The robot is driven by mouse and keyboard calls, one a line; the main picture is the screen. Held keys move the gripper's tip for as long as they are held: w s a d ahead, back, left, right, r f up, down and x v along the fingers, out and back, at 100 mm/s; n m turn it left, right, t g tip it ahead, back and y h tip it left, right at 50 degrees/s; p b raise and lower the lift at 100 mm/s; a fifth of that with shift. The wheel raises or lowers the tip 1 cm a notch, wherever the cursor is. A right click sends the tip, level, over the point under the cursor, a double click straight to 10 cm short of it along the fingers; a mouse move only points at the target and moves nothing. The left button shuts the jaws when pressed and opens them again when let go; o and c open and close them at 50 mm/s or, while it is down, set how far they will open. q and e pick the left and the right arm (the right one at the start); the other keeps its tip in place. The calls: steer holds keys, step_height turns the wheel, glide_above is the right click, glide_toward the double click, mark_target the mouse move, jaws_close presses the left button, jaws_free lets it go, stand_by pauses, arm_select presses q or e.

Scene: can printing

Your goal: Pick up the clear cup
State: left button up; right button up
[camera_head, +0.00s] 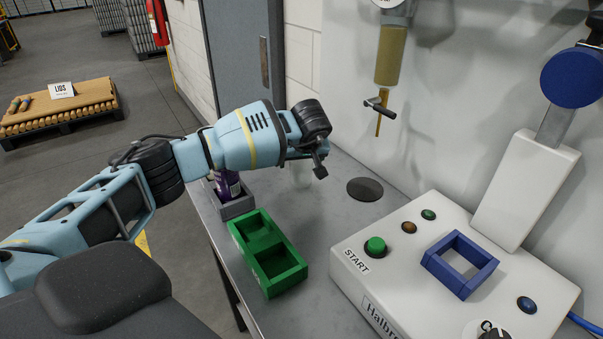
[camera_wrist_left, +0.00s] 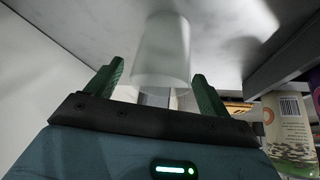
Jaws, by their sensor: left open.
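The clear cup (camera_wrist_left: 163,52) is a frosted, see-through cylinder. In the left wrist view it stands between and just beyond the two green fingers of my left gripper (camera_wrist_left: 156,88), with gaps showing at the sides. In the head view only a faint part of the cup (camera_head: 302,174) shows below my left gripper (camera_head: 318,165), at the back of the grey metal counter (camera_head: 330,205). The left gripper is open. My right gripper is not in view.
A green two-part tray (camera_head: 236,233) and a grey holder (camera_head: 240,207) with a purple can (camera_head: 228,185) are near the counter's left edge. A dark round hole (camera_head: 365,189) lies right of the gripper. A white machine (camera_head: 345,275) with a START button fills the right side.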

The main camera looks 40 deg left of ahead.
arm_select(q)
steer(key=c, duration=1.1)
steer(key=shift+r, duration=0.2)
steer(key=shift+r, duration=0.3)
steer(key=s+d+r, duration=0.1)
steer(key=s+d, duration=0.1)
steer(key=s, duration=0.2)
steer(key=s+d+r, duration=0.1)
steer(key=s+d, duration=0.2)
steer(key=s, duration=0.2)
steer(key=s+d+r, duration=0.2)
steer(key=s+d, duration=0.1)
steer(key=s, duration=0.2)
